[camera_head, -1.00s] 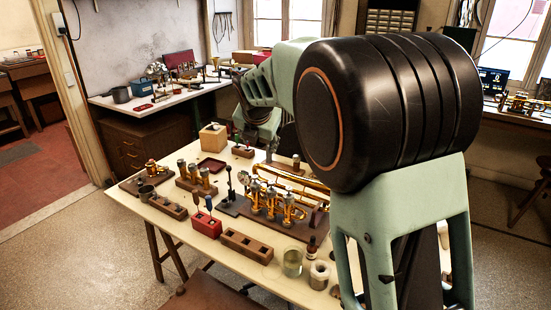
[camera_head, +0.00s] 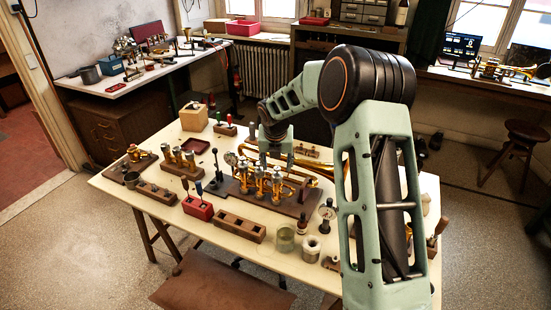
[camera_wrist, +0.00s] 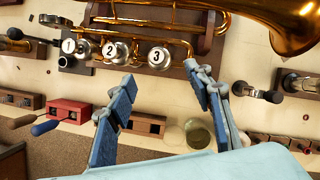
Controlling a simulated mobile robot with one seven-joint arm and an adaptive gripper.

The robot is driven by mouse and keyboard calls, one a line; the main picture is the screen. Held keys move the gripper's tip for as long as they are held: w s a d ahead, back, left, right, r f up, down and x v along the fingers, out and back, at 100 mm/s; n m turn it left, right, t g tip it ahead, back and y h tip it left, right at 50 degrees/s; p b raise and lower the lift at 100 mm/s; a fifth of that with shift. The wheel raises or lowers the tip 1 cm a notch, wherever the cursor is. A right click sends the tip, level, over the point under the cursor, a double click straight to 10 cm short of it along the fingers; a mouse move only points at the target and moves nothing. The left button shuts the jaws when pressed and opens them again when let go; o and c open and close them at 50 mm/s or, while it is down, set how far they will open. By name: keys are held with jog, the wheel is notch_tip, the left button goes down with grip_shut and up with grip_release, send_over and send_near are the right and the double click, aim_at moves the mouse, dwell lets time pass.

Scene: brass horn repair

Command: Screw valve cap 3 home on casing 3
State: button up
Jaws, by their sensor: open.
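The brass horn (camera_head: 312,177) lies on a dark wooden block on the table. Its casings (camera_head: 260,182) stand in a row. In the wrist view, three round silver tops carry white discs marked 1 (camera_wrist: 68,46), 2 (camera_wrist: 111,50) and 3 (camera_wrist: 158,57). The one marked 3 is at the right of the row, at casing 3; I cannot tell how far it is screwed down. My gripper (camera_wrist: 160,74) is open with nothing between its fingers. In the wrist picture its fingertips appear just below the 3, on either side; their height gap is unclear. In the head view the fingers are not clear.
A red block (camera_head: 198,207) with tools, a wooden block with square holes (camera_head: 240,228) and a glass jar (camera_head: 286,239) stand along the near side. The flared brass bell (camera_wrist: 280,20) is close at the upper right in the wrist view. The table's left front corner is bare.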

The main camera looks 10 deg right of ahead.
aim_at(276, 176)
jog(key=x, duration=0.7)
jog(key=shift+w+f+p, duration=0.1)
jog(key=shift+f+p, duration=0.05)
jog(key=shift+p, duration=0.15)
grip_shut()
jog(key=shift+a+f+m+h+b, duration=0.1)
jog(key=shift+m+h+b, duration=0.15)
jog(key=shift+m+b, duration=0.4)
jog(key=shift+a+f+m+h+b, duration=0.1)
jog(key=shift+m+h+b, duration=0.15)
jog(key=shift+m+b, duration=0.35)
jog(key=shift+w+r+m+g+h, duration=0.15)
jog(key=shift+m+g+h, duration=0.25)
jog(key=shift+m, duration=0.95)
jog(key=shift+a+m+g+h, duration=0.15)
jog(key=shift+m+g+h, duration=0.15)
jog(key=shift+m, duration=0.7)
jog(key=m+g, duration=0.1)
jog(key=m, duration=0.2)
jog(key=shift+w+h+p, duration=0.1)
jog(key=shift+h+p, duration=0.3)
